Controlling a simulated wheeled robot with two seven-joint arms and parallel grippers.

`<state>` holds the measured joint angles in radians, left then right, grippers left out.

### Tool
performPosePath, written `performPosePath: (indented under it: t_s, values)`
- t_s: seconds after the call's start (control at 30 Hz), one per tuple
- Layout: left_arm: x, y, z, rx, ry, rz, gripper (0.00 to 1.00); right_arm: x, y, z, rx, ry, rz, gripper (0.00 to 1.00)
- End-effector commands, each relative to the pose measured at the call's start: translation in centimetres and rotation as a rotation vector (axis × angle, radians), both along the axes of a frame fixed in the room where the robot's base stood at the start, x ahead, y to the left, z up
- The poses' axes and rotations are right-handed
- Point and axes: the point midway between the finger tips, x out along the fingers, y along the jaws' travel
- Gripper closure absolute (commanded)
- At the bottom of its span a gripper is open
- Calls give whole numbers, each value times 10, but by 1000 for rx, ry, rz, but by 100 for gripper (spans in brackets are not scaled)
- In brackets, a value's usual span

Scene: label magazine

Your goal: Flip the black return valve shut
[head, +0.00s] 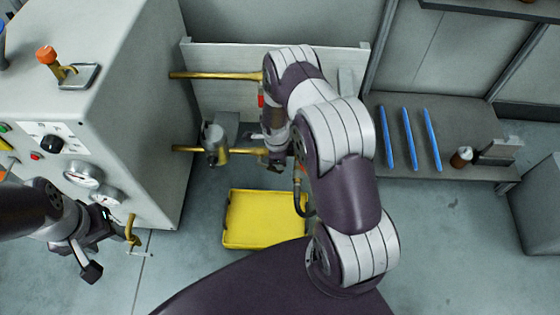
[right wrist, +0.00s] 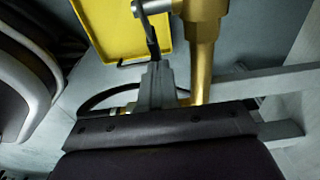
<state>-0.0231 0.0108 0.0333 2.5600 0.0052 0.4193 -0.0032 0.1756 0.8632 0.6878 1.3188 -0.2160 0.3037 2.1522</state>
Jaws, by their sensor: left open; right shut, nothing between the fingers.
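The black return valve lever (right wrist: 152,38) shows in the right wrist view, hanging from a silver stem beside a brass pipe (right wrist: 203,60). My right gripper (right wrist: 155,78) is shut and empty, its grey fingers right at the lever's end; I cannot tell if they touch. In the head view my right gripper (head: 276,152) is at the right end of the lower brass pipe (head: 243,150), where my arm partly hides the valve. My left gripper (head: 103,246) is open and empty in front of the grey cabinet, far from the valve.
A yellow tray (head: 262,220) lies on the floor below the pipes. A grey cylindrical fitting (head: 214,142) sits on the lower pipe. A red handle (head: 261,99) is by the upper pipe (head: 215,76). The cabinet (head: 130,120) stands left; a shelf (head: 455,160) with blue rods is right.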

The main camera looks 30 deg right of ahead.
Motion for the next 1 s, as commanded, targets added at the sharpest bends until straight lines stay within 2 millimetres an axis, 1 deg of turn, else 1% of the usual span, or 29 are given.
performPosePath:
  t_s: [0.27,0.47,0.7,1.0]
  values:
    - [0,0,-5,0,0,0,51,0,-1,-9,0,0,0,100]
    - [0,0,-12,0,0,0,51,-1,-1,-20,1,1,0,100]
    - [0,0,-19,0,0,0,51,1,2,-33,1,1,0,100]
    - [0,0,-24,0,0,0,51,4,6,-43,0,0,0,100]
